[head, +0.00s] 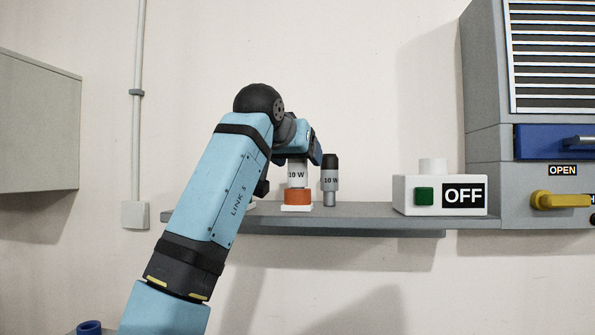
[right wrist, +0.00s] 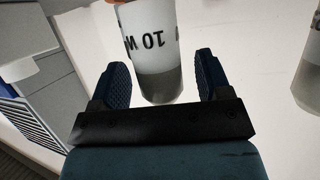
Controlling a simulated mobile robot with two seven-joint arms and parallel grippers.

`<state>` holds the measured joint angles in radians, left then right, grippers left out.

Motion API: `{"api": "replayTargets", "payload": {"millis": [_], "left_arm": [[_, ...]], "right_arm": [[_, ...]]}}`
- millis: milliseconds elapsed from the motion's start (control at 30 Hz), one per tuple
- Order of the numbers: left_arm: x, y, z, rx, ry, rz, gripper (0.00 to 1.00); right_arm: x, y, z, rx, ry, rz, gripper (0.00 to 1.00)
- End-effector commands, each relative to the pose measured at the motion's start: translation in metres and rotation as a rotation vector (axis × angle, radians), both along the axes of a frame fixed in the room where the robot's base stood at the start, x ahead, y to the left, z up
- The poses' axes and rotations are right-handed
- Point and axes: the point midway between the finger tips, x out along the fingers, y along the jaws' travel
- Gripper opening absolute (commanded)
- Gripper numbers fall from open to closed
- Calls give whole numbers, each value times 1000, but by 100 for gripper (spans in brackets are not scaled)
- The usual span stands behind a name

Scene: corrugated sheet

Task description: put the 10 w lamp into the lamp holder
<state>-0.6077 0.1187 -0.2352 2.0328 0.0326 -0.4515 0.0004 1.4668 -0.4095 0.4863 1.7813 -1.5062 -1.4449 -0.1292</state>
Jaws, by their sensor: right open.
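A pale lamp marked 10 W (head: 297,179) stands upright in or on an orange lamp holder (head: 297,196) with a white base on the shelf. How deep it sits I cannot tell. My right gripper (head: 300,150) is at its top, partly hiding it. In the right wrist view the open fingers (right wrist: 164,78) lie on either side of the lamp (right wrist: 150,45), with visible gaps. A second lamp marked 10 W (head: 330,181), with a black top and grey lower end, stands just to the right. My left gripper is not in view.
The grey shelf (head: 365,214) runs along the wall. A white box (head: 407,195) with a green button, an OFF sign and a white cylinder on top stands to the right. Beyond it is a grey cabinet (head: 485,95) with a yellow handle (head: 560,200). The shelf between lamps and box is clear.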

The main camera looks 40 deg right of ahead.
Motion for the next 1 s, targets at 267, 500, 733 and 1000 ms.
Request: {"api": "replayTargets", "payload": {"millis": [267, 500, 733, 1000], "left_arm": [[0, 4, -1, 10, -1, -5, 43], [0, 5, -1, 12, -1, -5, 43], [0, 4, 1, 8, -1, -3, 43], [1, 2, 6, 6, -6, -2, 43]], "right_arm": [[0, 0, 0, 0, 0, 0, 16], [0, 0, 0, 0, 0, 0, 16], [0, 0, 13, -1, -2, 1, 16], [-1, 0, 65, -2, -3, 0, 16]]}}
